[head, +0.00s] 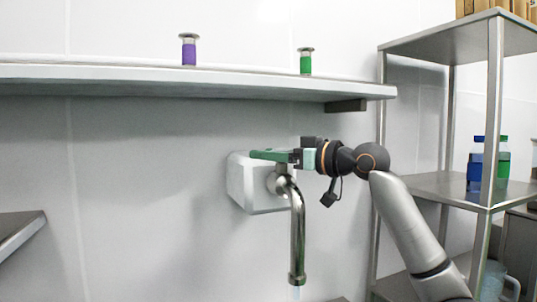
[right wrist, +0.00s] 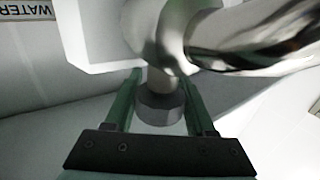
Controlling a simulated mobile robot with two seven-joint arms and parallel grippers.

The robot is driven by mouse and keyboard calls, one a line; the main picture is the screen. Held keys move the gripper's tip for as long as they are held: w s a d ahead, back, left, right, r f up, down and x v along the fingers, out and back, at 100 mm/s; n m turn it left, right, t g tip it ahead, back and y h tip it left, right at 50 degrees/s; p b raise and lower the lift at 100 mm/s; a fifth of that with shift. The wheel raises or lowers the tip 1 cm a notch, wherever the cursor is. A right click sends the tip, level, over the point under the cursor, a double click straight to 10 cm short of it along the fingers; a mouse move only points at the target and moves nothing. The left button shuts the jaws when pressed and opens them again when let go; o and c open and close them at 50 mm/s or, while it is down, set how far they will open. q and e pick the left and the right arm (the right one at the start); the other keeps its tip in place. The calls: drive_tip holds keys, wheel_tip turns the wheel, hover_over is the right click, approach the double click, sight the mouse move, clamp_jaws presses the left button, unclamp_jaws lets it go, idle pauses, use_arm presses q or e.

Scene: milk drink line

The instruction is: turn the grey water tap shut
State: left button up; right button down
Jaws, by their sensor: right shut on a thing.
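The water tap has a curved metal spout (head: 298,235) coming from a white box (head: 240,185) on the wall. A thin pale stream (head: 296,293) shows below its mouth. My right gripper (head: 268,155) reaches in from the right at the top of the tap. In the head view the fingers hide the knob. My left gripper is not in view.
A wall shelf (head: 200,82) runs above the tap, with a purple-banded item (head: 189,52) and a green-banded item (head: 306,66) on it. A metal rack (head: 440,186) with blue (head: 475,168) and green (head: 503,160) bottles stands at right. The wall left of the box is clear.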

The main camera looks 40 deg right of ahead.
drive_tip(key=h, duration=0.1)
drive_tip(key=m+h, duration=0.1)
drive_tip(key=m+h+p, duration=0.1)
drive_tip(key=h, duration=0.1)
drive_tip(key=shift+d+t, duration=0.25)
drive_tip(key=shift+t, duration=0.05)
drive_tip(key=shift+w+d+m+h, duration=0.1)
drive_tip(key=shift+d+m+h, duration=0.05)
drive_tip(key=shift+m+h, duration=0.5)
drive_tip(key=shift+d+m+h, duration=0.1)
drive_tip(key=shift+m+h, duration=0.15)
drive_tip(key=shift+c, duration=1.2)
unclamp_jaws()
drive_tip(key=s+b, duration=0.5)
drive_tip(key=s, duration=0.7)
drive_tip(key=shift+s+a, duration=0.3)
drive_tip(key=shift+a, duration=0.1)
